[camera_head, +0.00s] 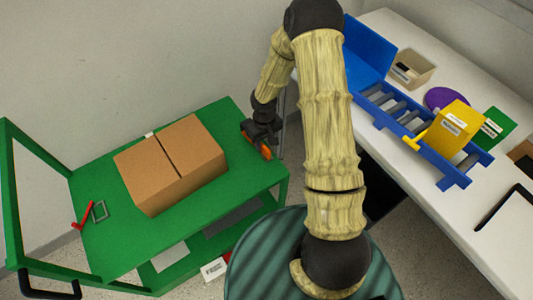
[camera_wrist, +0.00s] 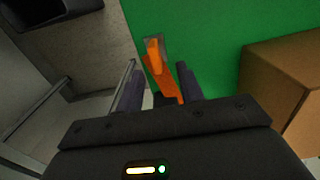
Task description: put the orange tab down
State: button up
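The orange tab (camera_wrist: 162,72) shows in the wrist view between and beyond my two fingers, in front of the green cart top. It is long and narrow and slightly tilted, with a greyish piece at its far end. In the head view the orange tab (camera_head: 264,152) shows just below my gripper (camera_head: 258,133), near the right edge of the green cart (camera_head: 195,237). My gripper (camera_wrist: 161,84) has its fingers spread, with a gap on the tab's left side. The tab's near end is partly hidden, and I cannot tell whether it touches the right finger.
A closed cardboard box (camera_head: 172,165) sits on the cart to the left of my gripper. A red tick-shaped piece (camera_head: 83,214) and a grey square frame (camera_head: 99,211) lie on the front left.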

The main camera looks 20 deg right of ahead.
aim_at(266, 149)
jog(key=shift+s+d+f, duration=0.1)
jog(key=shift+d+f, duration=0.05)
jog(key=shift+f, duration=1.15)
jog(key=shift+s+d+f, duration=0.1)
jog(key=shift+d+f, duration=0.05)
jog(key=shift+f, duration=1.15)
grip_shut()
